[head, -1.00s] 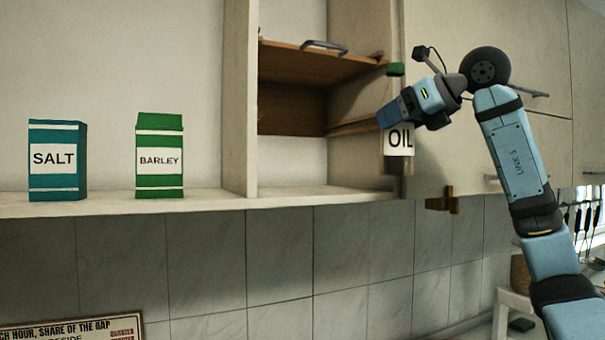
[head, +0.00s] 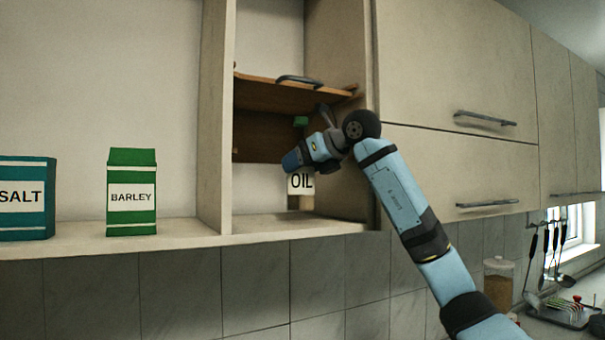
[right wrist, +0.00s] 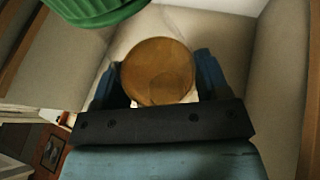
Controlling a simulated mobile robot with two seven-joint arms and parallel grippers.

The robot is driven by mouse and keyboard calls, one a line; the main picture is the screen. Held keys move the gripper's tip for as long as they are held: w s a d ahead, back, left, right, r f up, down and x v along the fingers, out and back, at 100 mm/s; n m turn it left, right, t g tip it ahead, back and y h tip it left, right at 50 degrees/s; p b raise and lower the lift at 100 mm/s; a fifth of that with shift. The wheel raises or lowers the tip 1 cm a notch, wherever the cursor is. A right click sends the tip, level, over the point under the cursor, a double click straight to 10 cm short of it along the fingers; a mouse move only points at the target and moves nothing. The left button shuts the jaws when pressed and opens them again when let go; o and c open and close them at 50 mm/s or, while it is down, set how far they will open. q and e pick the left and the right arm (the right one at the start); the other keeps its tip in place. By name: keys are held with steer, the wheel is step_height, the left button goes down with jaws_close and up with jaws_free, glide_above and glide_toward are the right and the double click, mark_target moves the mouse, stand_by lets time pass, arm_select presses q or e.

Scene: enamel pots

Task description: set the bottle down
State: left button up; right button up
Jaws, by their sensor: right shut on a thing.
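The bottle has a white label reading OIL (head: 301,181) and a green cap (head: 300,121). It is upright in front of or inside the open cupboard bay; its base is low, close above or on the bay's pale floor (head: 265,224), and I cannot tell which. My right gripper (head: 293,161) is shut around the bottle between label and cap, hiding part of it. In the right wrist view, a round amber surface of the bottle (right wrist: 158,70) lies between the two fingers, with the green cap (right wrist: 95,8) at the top edge. My left gripper is not in view.
A brown wooden shelf (head: 275,97) with a grey handle (head: 299,79) crosses the bay above the gripper. Pale uprights bound the bay. A green BARLEY carton (head: 131,215) and a teal SALT box (head: 22,225) stand left. Closed cupboard doors (head: 455,75) are right.

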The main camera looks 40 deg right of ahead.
step_height(320, 180, down, 2)
steer(key=shift+s+d+f, duration=0.1)
steer(key=shift+f, duration=0.05)
steer(key=shift+f, duration=0.1)
steer(key=o, duration=1.4)
steer(key=shift+f, duration=0.1)
steer(key=shift+c, duration=0.2)
steer(key=shift+r, duration=0.25)
steer(key=shift+s, duration=0.3)
steer(key=a+b+v, duration=0.1)
steer(key=v, duration=1)
steer(key=shift+s+d, duration=0.2)
steer(key=shift+d, duration=0.25)
